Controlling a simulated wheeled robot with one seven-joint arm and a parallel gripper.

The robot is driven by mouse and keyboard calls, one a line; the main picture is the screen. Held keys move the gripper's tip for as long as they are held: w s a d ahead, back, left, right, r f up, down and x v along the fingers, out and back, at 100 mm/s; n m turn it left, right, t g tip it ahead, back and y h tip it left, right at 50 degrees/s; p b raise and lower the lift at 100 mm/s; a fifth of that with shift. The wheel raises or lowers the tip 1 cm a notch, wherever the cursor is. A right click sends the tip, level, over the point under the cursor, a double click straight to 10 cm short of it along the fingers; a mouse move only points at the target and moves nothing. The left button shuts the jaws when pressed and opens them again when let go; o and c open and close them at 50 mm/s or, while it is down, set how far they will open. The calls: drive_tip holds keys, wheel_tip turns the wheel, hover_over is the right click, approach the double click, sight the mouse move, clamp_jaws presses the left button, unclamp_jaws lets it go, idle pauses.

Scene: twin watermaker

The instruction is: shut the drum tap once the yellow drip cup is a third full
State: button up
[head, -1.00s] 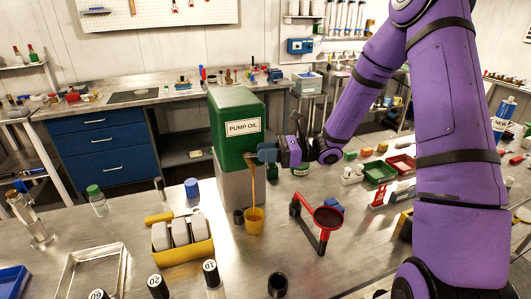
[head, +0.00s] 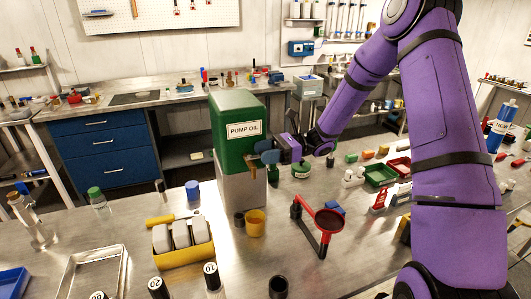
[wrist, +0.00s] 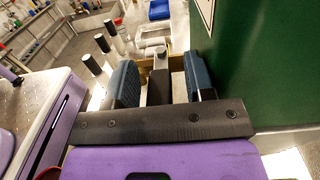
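The green drum marked PUMP OIL (head: 238,112) stands on a grey metal stand (head: 240,180). Its brass tap (head: 252,160) is at the drum's lower front, partly hidden by my gripper (head: 262,154). No oil stream shows below the tap. The yellow drip cup (head: 255,224) stands upright on the bench under the tap; its oil level is hard to read. In the wrist view, my gripper's blue fingers (wrist: 163,80) are apart, with a grey bar, seemingly the tap lever (wrist: 160,75), between them and gaps on both sides.
A dark small cup (head: 239,218) stands beside the yellow cup. A red funnel on a stand (head: 328,222) is to the right. A yellow tray with white bottles (head: 184,256) is at the left. Black-capped vials (head: 211,277) stand in front. Bare bench lies between.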

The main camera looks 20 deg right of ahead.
drive_tip(key=shift+d, duration=0.1)
drive_tip(key=d, duration=1)
drive_tip(key=shift+d, duration=0.3)
drive_tip(key=shift+w, duration=0.1)
drive_tip(key=s+a+r+n+g+h, duration=0.1)
drive_tip(key=s+a+r+n+h, duration=0.2)
drive_tip(key=s+r+n+h, duration=0.3)
drive_tip(key=s+a+r+n+g+h, duration=0.1)
drive_tip(key=s+a+r+n+h, duration=0.25)
drive_tip(key=s+r, duration=0.35)
drive_tip(key=s+d+r+n+t+h, duration=0.1)
drive_tip(key=s+r+n+t+h, duration=0.2)
drive_tip(key=s, duration=0.6)
drive_tip(key=s+d+r+n+t+h, duration=0.1)
drive_tip(key=s+r+n+t+h, duration=0.2)
drive_tip(key=s, duration=0.6)
drive_tip(key=shift+d+n+t+h, duration=0.4)
drive_tip(key=shift+n+t+h, duration=0.5)
drive_tip(key=shift+n+h, duration=0.3)
